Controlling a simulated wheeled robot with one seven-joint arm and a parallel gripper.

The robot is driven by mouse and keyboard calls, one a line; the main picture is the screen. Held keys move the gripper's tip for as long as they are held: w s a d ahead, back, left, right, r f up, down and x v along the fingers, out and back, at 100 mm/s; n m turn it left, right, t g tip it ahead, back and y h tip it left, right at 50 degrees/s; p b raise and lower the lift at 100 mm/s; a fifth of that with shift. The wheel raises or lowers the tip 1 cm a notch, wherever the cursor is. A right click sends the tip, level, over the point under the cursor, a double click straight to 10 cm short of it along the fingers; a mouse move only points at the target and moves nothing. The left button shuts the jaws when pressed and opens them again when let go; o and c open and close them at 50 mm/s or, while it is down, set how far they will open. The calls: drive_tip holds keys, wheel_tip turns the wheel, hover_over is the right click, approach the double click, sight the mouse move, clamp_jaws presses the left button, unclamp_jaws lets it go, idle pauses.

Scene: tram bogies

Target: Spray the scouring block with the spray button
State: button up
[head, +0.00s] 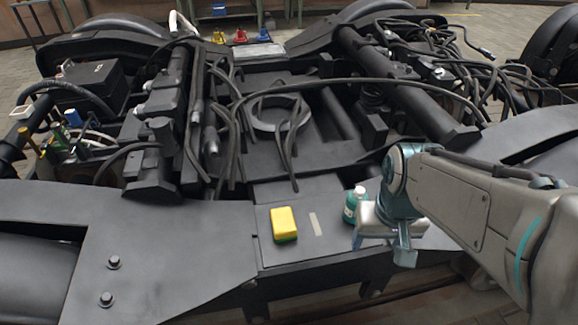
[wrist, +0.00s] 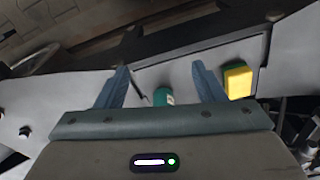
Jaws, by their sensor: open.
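The scouring block (head: 283,224), yellow with a green underside, lies on the dark flat beam of the bogie, left of my gripper. It also shows in the wrist view (wrist: 237,81), just right of the right finger. A teal spray bottle (head: 351,208) with a pale label stands on the same beam, partly hidden by my gripper (head: 382,246) in the head view. In the wrist view the bottle (wrist: 163,97) appears between my two open fingers, its lower part hidden by the gripper body. I cannot tell whether the fingers touch it. The spray button is not clearly visible.
A pale strip (head: 315,223) marks the beam between block and bottle. Behind the beam are thick cables (head: 290,150) and a ring (head: 277,113). Bolts (head: 106,299) stick up from the left plate. The beam's front edge drops off below the block.

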clamp_jaws()
idle(1.5)
